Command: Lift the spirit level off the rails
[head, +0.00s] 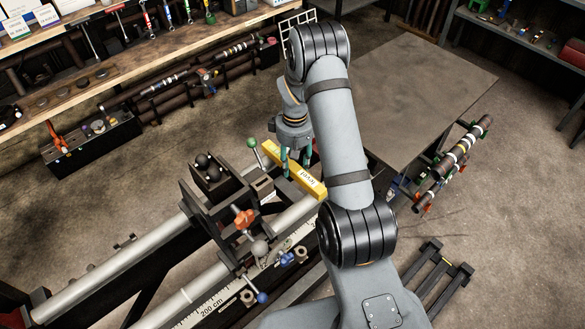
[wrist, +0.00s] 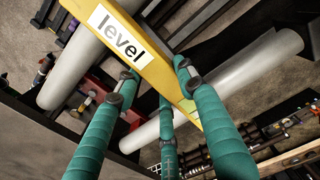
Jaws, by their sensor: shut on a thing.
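The spirit level (head: 306,180) is a yellow bar with a white label reading "level". In the head view it lies slantwise across the light grey rails (head: 298,214), right of the dark carriage. In the wrist view the level (wrist: 158,72) runs diagonally over the two pale rails (wrist: 245,80). My gripper (head: 294,170) has teal fingers and is shut on the level near its middle. In the wrist view the gripper's fingertips (wrist: 152,82) sit on both sides of the level. Whether the level touches the rails is hard to tell. My arm hides part of it.
A dark carriage (head: 218,193) with knobs and levers stands on the rails just left of the level. A grey table (head: 410,95) is behind my arm. A stand with dark shafts (head: 458,155) is at the right. Open floor (head: 510,230) lies at the right.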

